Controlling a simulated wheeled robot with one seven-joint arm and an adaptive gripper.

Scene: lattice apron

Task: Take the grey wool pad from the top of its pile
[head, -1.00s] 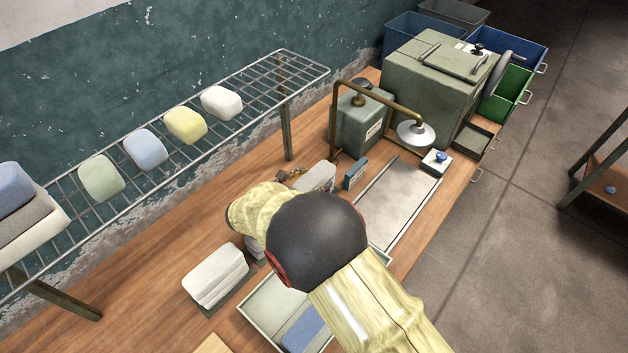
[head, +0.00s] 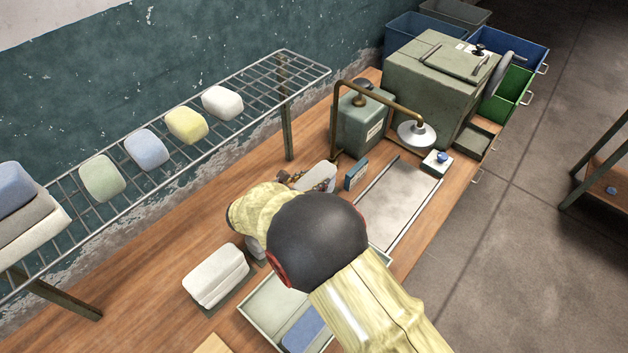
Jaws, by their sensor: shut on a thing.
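My gripper (head: 312,182), brown and dark, shows just beyond my bent arm, with its fingers at a pale grey-white pad (head: 321,170). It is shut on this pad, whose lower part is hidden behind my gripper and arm. I cannot tell whether the pad rests on others. A neat pile of whitish pads (head: 216,274) stands on the bench left of my arm. On the rack at the far left, a darker grey pad (head: 22,220) lies between a blue pad (head: 12,188) and a white one (head: 38,243).
The wire rack (head: 290,70) holds several single pads. A pale tray (head: 262,300) with a blue pad (head: 304,330) is partly under my arm. A brass-piped lamp-like fixture (head: 417,133), a metal plate (head: 400,205) and a green box (head: 435,85) stand to the right.

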